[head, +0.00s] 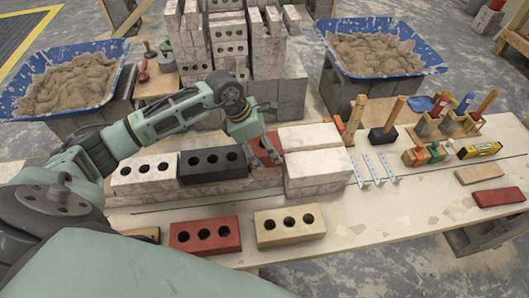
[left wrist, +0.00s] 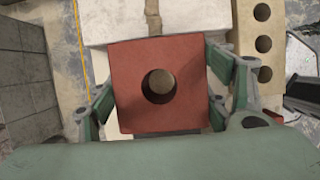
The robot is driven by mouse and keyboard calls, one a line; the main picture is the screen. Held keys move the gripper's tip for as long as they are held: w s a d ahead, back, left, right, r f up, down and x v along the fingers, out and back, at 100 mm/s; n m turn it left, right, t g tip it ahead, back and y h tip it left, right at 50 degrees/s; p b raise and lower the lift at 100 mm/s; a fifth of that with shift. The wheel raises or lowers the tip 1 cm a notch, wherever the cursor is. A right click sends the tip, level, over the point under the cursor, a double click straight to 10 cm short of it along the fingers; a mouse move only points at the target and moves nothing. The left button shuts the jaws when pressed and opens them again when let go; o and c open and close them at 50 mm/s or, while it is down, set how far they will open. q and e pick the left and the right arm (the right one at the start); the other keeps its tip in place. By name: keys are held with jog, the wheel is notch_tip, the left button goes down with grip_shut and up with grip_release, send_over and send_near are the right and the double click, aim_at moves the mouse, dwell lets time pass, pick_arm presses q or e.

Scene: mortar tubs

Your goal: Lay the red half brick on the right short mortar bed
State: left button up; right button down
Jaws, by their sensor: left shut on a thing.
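The red half brick (left wrist: 138,108) has one round hole and fills the middle of the left wrist view, between the two fingers. In the head view only a reddish part of it (head: 275,141) shows beside the fingers. My left gripper (head: 263,155) is shut on it, over the right part of the low brick wall, between the black three-hole brick (head: 212,167) and the stacked white bricks (head: 318,163). Whether the half brick touches what is below it, I cannot tell. I cannot make out the right short mortar bed. My right gripper is not in view.
A white three-hole brick (head: 145,176) is left of the black one. A red brick (head: 205,235) and a tan brick (head: 289,226) lie in front. Metal brackets (head: 374,170), tools and loose pieces are on the board to the right. Two blue sand tubs (head: 376,53) stand behind.

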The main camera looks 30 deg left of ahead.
pick_arm(q)
notch_tip(320, 180, down, 3)
jog(key=shift+w+f+p, duration=0.1)
jog(key=shift+f+p, duration=0.1)
jog(key=shift+p, duration=0.2)
jog(key=shift+f, duration=0.15)
jog(key=shift+f, duration=0.1)
jog(key=o, duration=1.7)
jog(key=shift+f, duration=0.1)
jog(key=o, duration=0.3)
